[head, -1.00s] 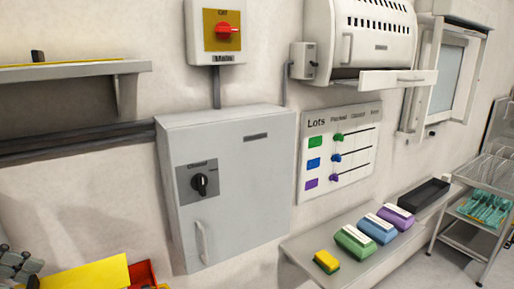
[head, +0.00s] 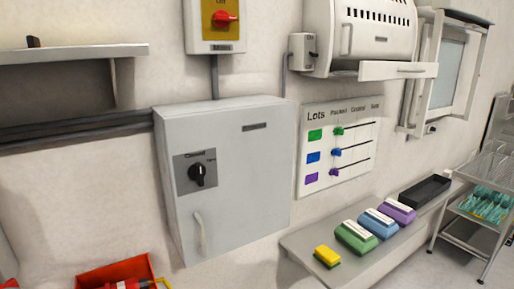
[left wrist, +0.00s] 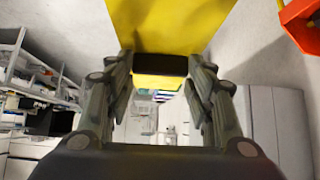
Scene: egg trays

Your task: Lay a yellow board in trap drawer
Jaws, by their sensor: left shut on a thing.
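A flat yellow board (left wrist: 168,25) fills the top middle of the left wrist view. My left gripper (left wrist: 160,64) is shut on its near edge. Neither my left gripper nor this board shows in the head view now. A white vented housing (head: 374,38) hangs on the wall at the upper right of the head view. A pale drawer-like tray (head: 398,70) with a front handle juts out beneath it; its inside is hidden at this angle. My right gripper is not in view.
A grey wall cabinet (head: 235,180) stands out from the wall. A shelf (head: 75,52) is at upper left. A red bin (head: 112,273) lies low at left. A bench (head: 320,240) holds green, blue and purple cases, a yellow block and a black tray (head: 425,190).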

